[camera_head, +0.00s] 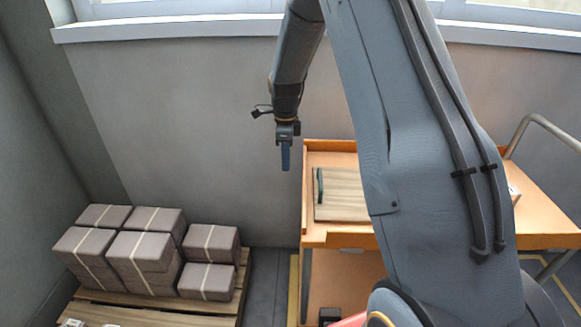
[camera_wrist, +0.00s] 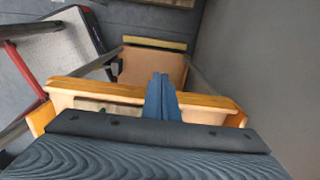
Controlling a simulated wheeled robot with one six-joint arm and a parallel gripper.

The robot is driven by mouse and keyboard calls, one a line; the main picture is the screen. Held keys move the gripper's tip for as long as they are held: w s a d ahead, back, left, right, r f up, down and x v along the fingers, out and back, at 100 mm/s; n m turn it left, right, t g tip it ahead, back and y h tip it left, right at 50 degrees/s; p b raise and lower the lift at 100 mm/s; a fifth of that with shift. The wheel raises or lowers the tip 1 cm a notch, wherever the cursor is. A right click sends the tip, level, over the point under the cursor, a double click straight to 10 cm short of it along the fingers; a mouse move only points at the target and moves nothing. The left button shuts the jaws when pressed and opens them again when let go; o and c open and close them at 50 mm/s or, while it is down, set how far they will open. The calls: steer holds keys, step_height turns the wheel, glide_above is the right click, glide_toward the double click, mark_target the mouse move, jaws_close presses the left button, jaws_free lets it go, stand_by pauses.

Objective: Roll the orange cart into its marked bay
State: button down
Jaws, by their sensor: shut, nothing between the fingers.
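The orange cart (camera_head: 400,239) stands against the back wall, right of centre in the head view, partly hidden behind my arm. Its grey tube handle (camera_head: 545,122) is at the right. A wooden board (camera_head: 345,200) lies on its top tray. The cart's orange rim also shows in the wrist view (camera_wrist: 95,89). My gripper (camera_head: 286,160) points down by the cart's left end, higher than the tray in the picture, with its blue fingers closed and empty. In the wrist view the fingertips (camera_wrist: 161,85) overlap the rim; contact cannot be told. A yellow floor line (camera_head: 294,290) shows left of the cart.
A pallet (camera_head: 175,312) with several grey strapped boxes (camera_head: 150,250) stands at the left. A narrow floor strip (camera_head: 266,285) lies between it and the cart. A red rail (camera_wrist: 25,118) and grey surface (camera_wrist: 75,42) show left in the wrist view.

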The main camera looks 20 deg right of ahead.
steer(key=s+d+f+p, duration=0.1)
steer(key=d+f+p, duration=0.1)
steer(key=f, duration=0.6)
steer(key=shift+s+d+f+p, duration=0.2)
steer(key=shift+s+d+p, duration=0.2)
steer(key=shift+d, duration=0.4)
